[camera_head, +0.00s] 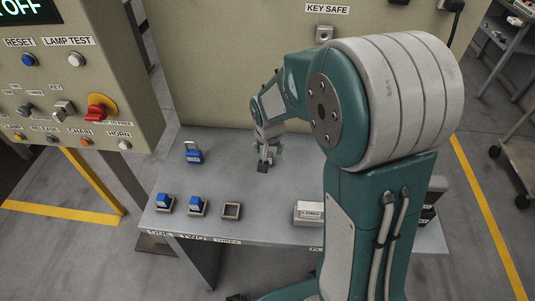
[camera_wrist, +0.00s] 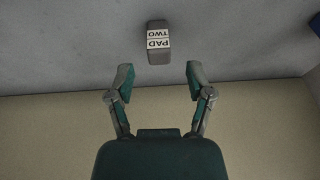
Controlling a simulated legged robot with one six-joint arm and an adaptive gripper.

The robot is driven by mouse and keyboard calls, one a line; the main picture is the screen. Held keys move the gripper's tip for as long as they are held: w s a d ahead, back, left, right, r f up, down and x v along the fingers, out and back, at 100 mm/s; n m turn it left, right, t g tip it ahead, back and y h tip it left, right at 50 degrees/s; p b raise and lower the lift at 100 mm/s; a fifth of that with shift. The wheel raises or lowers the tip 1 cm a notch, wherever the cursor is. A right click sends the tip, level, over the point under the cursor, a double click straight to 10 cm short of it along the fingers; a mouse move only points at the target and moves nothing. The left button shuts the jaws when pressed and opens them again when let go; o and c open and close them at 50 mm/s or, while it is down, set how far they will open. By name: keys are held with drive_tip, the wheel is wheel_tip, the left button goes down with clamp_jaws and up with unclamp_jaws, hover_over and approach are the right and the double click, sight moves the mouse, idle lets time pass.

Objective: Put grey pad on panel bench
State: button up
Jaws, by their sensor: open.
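The grey pad (camera_wrist: 159,56), with a white label reading PAD TWO, lies on a grey bench top (camera_wrist: 70,50) in the wrist view. In the head view a small dark block that looks like this pad (camera_head: 262,167) shows just below my gripper (camera_head: 266,155). In the wrist view my gripper (camera_wrist: 160,75) is open and empty. Its two fingers stand apart, left and right of the pad's line, with the pad just beyond the tips. The bench (camera_head: 265,190) in the head view bears a row of holders marked ONE, TWO, THREE.
Blue blocks sit in the first holder (camera_head: 164,205) and second holder (camera_head: 197,208); the third holder (camera_head: 231,211) looks empty. A blue padlock (camera_head: 193,154) stands behind them. A white labelled box (camera_head: 309,211) is at right. A control panel (camera_head: 70,80) and key safe wall (camera_head: 225,60) border the bench.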

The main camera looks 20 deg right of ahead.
drive_tip(key=v, duration=0.8)
drive_tip(key=s+r+n+t, duration=0.1)
drive_tip(key=s+r, duration=0.3)
drive_tip(key=s, duration=0.6)
drive_tip(key=s+r+n+t, duration=0.1)
drive_tip(key=s+r+n, duration=0.2)
drive_tip(key=s, duration=0.7)
wheel_tip(320, 180, up, 2)
drive_tip(key=shift+a+r+t+y, duration=0.2)
drive_tip(key=shift+a+t+y, duration=0.1)
drive_tip(key=shift+t, duration=0.1)
